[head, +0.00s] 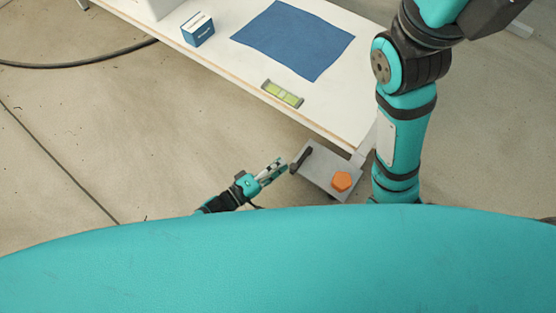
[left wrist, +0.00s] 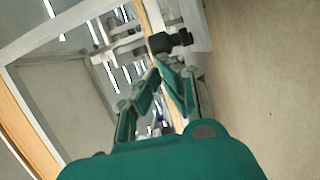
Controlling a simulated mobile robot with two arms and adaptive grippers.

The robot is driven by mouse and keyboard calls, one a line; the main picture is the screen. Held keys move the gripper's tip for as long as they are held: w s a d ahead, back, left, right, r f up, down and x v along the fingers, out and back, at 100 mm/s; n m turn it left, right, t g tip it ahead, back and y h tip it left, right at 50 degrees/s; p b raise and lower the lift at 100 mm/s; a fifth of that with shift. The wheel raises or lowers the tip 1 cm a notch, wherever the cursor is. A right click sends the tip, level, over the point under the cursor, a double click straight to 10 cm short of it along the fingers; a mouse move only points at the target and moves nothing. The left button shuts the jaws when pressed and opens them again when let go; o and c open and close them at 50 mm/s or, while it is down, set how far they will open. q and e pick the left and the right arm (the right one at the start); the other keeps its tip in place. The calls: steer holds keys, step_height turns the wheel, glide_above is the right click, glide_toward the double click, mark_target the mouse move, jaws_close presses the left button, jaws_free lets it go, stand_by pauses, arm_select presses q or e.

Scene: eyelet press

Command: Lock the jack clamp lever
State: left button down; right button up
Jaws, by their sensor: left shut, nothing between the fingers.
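The jack clamp shows in the head view as a grey box (head: 325,173) at the near corner of the table, with an orange knob (head: 341,181) on top. A black lever (head: 301,159) stands at the box's left end. In the left wrist view a black handle end (left wrist: 174,42), which looks like this lever, lies just beyond my fingertips. My left gripper (head: 279,167) is shut and empty, just left of the lever. Its fingers meet in the left wrist view (left wrist: 163,64). I cannot tell whether they touch the lever. My right gripper is out of view.
The white table (head: 225,71) carries a blue mat (head: 293,40), a blue-and-white box (head: 198,29) and a green level (head: 283,94). My right arm stands right of the clamp. A dark cable (head: 75,65) lies on the floor. The floor left of my left gripper is clear.

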arm_select(q)
step_height(320, 180, up, 10)
stand_by(0.5)
stand_by(0.4)
